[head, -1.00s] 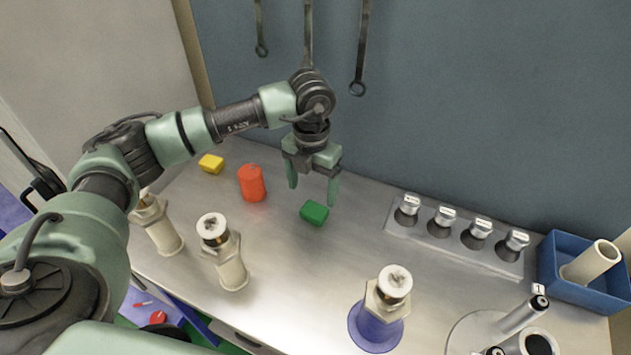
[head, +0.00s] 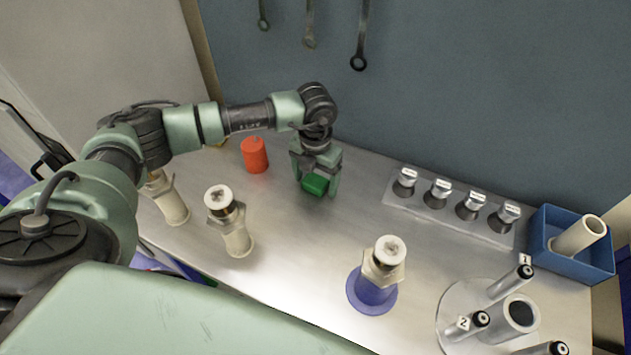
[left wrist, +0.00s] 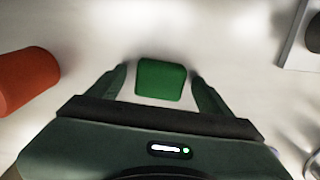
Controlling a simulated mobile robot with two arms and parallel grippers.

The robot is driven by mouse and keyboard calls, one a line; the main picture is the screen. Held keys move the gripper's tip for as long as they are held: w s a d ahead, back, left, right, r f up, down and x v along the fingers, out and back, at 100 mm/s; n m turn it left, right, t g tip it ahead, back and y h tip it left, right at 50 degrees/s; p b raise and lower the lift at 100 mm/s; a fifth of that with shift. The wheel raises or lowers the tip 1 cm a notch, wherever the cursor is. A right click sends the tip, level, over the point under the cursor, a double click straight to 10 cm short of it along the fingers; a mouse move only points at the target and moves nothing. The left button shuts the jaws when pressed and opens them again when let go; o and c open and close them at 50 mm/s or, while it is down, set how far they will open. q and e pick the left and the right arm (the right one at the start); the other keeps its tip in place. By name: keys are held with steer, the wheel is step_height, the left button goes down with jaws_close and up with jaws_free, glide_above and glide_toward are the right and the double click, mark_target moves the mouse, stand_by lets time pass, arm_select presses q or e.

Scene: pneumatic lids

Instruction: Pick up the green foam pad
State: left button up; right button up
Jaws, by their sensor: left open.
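The green foam pad (head: 315,184) lies on the metal bench top. It also shows in the left wrist view (left wrist: 160,79), a small block with rounded edges. My left gripper (head: 317,186) is open and lowered over the pad, with one finger on each side of it. In the left wrist view the fingers (left wrist: 160,88) flank the pad, with a narrow gap visible at the sides. I cannot tell whether the fingertips touch the bench. My right gripper is not in view.
A red cylinder (head: 254,155) stands left of the gripper, also in the wrist view (left wrist: 24,80). White-capped cylinders stand at the front, one on a blue base (head: 372,291). A rack (head: 433,209) of small capped vials and a blue bin (head: 604,262) are at right.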

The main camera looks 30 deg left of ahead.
mark_target(316, 180)
arm_select(q)
steer(key=c, duration=1.4)
steer(key=shift+c, duration=0.2)
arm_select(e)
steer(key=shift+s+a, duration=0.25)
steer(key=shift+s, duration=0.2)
arm_select(q)
steer(key=shift+r, duration=0.2)
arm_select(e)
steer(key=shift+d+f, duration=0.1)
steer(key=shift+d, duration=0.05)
arm_select(q)
steer(key=shift+r, duration=0.2)
step_height(316, 180, up, 19)
steer(key=b, duration=0.4)
steer(key=shift+r+b, duration=0.2)
steer(key=shift+b, duration=0.15)
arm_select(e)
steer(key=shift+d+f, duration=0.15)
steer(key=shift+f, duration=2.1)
